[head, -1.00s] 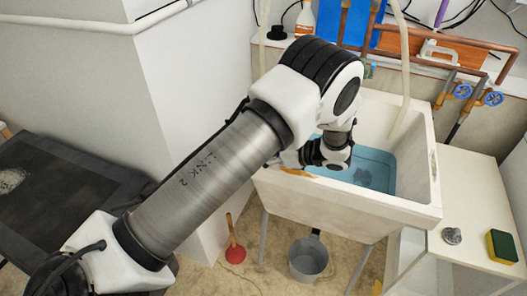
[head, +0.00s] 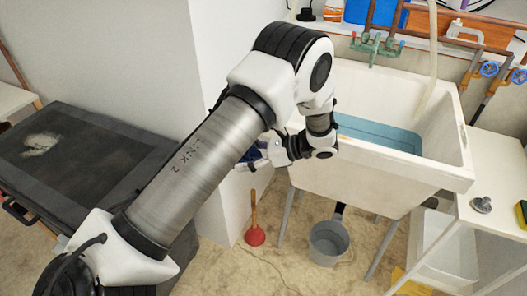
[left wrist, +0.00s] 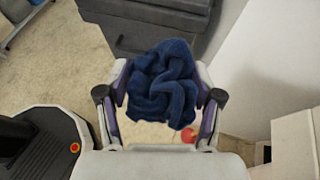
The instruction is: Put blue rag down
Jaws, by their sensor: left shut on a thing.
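The blue rag (left wrist: 162,82) is a crumpled dark blue bundle between the fingers of my left gripper (left wrist: 160,92). The gripper is shut on it and holds it in the air above the floor. In the head view only a small part of the rag (head: 251,154) shows behind my left arm. There the left gripper (head: 247,163) is mostly hidden, outside the sink on its left side. My right gripper is not in view.
A white sink (head: 440,165) with blue water (head: 380,132) stands at right. A red plunger (head: 254,236) and a grey bucket (head: 329,243) stand on the floor. A dark, stained flat-topped piece (head: 85,150) is at left. A white table (head: 500,204) is at right.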

